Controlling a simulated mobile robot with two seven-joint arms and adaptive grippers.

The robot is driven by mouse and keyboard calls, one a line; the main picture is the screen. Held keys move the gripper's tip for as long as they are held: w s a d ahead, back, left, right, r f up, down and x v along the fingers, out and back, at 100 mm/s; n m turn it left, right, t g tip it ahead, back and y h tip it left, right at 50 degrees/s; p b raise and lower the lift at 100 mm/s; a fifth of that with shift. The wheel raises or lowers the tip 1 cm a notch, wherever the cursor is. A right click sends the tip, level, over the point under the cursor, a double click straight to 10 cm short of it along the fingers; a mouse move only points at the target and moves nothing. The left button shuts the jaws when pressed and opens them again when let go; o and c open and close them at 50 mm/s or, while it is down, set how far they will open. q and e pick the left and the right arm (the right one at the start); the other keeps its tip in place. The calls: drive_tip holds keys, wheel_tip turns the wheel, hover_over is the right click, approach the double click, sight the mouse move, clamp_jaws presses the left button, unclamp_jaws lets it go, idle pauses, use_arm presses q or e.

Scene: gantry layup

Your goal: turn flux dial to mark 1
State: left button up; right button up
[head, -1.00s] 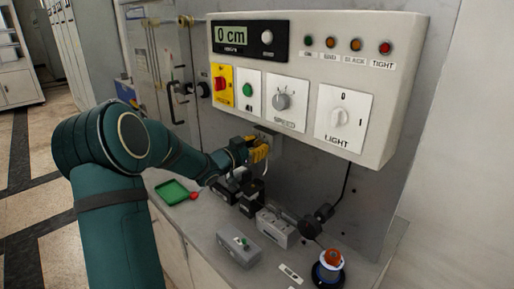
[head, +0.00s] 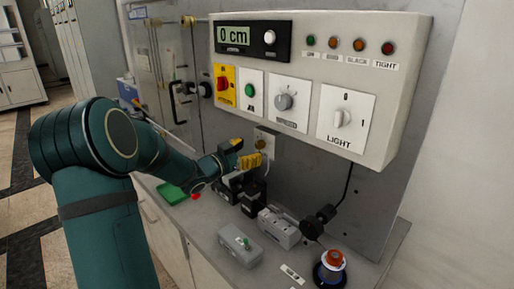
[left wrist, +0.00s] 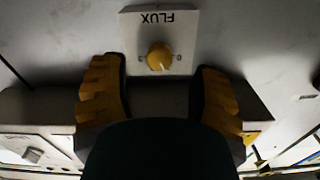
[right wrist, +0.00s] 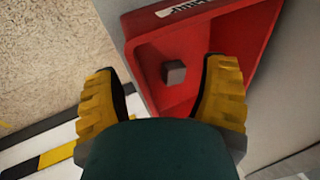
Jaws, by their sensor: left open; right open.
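The flux dial (left wrist: 159,57) is a small round yellow knob on a light square plate (left wrist: 182,22). The plate's FLUX label appears upside down in the left wrist view. The plate (head: 266,138) also shows in the head view, on the grey wall below the control box. My left gripper (left wrist: 160,72) is open, its yellow fingers apart to either side of the dial in that picture. I cannot tell how far its tips are from the plate. In the head view my left gripper (head: 243,152) is beside the plate's lower left. My right gripper (right wrist: 167,75) is open and empty.
The control box (head: 405,100) with its display, buttons and knobs juts out above. On the bench below are dark clamps, grey blocks (head: 240,246), a green tray (head: 172,193) and an orange-topped spool (head: 331,268). A red holder (right wrist: 150,62) is before my right gripper.

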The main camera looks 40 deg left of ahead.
use_arm(q)
drive_tip(key=s, duration=0.7)
drive_tip(key=shift+a, duration=0.25)
drive_tip(key=shift+s, duration=0.1)
